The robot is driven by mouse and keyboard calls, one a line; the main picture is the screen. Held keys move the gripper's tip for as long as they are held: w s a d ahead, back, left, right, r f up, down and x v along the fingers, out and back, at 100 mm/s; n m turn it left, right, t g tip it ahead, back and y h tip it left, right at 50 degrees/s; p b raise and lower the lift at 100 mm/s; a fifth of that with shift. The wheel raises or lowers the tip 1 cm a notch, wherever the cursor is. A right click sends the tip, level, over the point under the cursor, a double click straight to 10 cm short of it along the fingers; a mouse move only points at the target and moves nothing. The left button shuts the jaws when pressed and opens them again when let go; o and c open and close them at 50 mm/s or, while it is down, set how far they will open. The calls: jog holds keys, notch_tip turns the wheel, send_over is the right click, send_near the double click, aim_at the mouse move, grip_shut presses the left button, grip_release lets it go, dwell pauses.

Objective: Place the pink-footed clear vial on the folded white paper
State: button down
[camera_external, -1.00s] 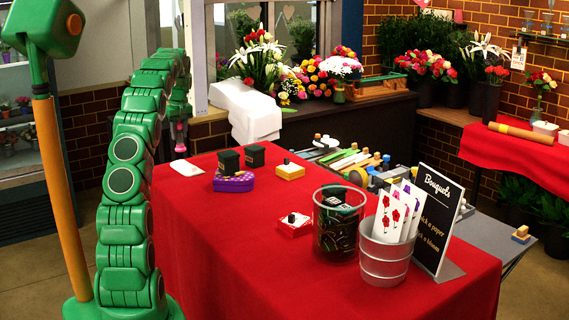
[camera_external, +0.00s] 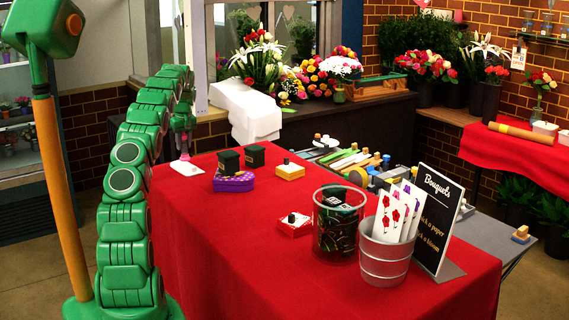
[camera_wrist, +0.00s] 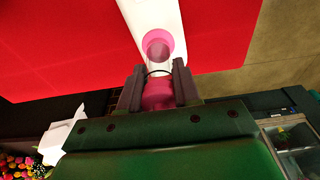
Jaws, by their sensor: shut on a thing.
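My gripper (camera_wrist: 158,88) is shut on the pink-footed clear vial, whose round pink foot (camera_wrist: 158,44) shows beyond the fingertips in the wrist view. Another pink part of it lies between the fingers. In the external view the vial (camera_external: 184,150) hangs upright below my gripper (camera_external: 182,125), over the table's far left corner. The folded white paper (camera_external: 186,170) lies flat there. It also shows as a white strip (camera_wrist: 150,12) behind the foot in the wrist view. I cannot tell whether the foot touches the paper.
The cloth around the paper is clear.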

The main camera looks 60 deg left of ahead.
aim_at(184, 149)
jog(key=shift+f, duration=1.55)
jog(key=shift+f, duration=0.1)
jog(key=c, duration=0.8)
grip_release()
jog(key=r, duration=0.4)
jog(key=d+r, duration=0.1)
jog(key=r, duration=0.7)
jog(key=shift+d, duration=0.4)
